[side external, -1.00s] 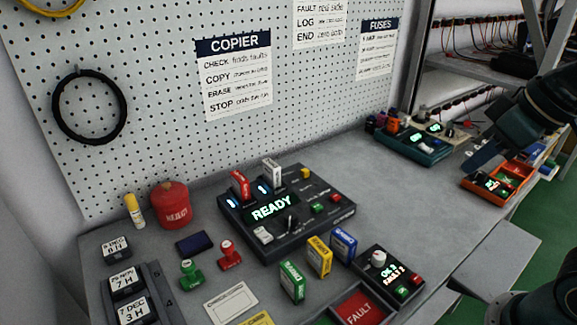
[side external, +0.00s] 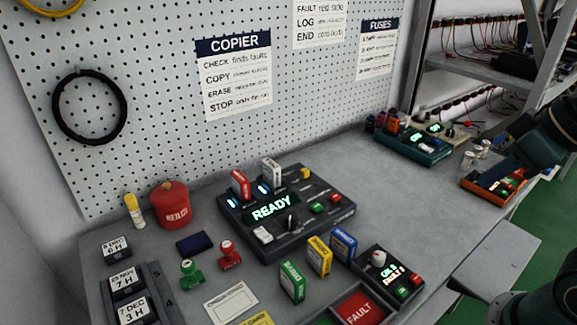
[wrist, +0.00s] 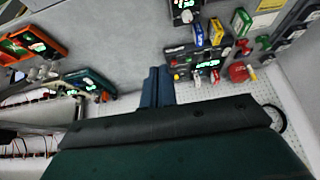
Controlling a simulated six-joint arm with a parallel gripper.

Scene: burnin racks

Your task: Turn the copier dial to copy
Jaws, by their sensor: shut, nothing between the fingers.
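The copier (side external: 318,235) is a dark box on the bench with a lit READY display. A black dial (side external: 290,222) sits on its front part, below the display. A red stick (side external: 239,184) and a white stick (side external: 271,173) stand upright in its back slots. The copier also shows upside down in the wrist view (wrist: 178,50), where the dial's setting is too small to read. My gripper (side external: 494,174) is at the far right by the orange device, well away from the copier. Its blue fingers (wrist: 157,88) are together and empty.
A COPIER sign (side external: 236,85) hangs on the pegboard. Green (side external: 292,282), yellow (side external: 319,257) and blue (side external: 343,244) sticks stand before the copier, beside a small device with a white knob (side external: 379,258). A teal device (side external: 415,146) and an orange device (side external: 480,188) are at right. Bench between is clear.

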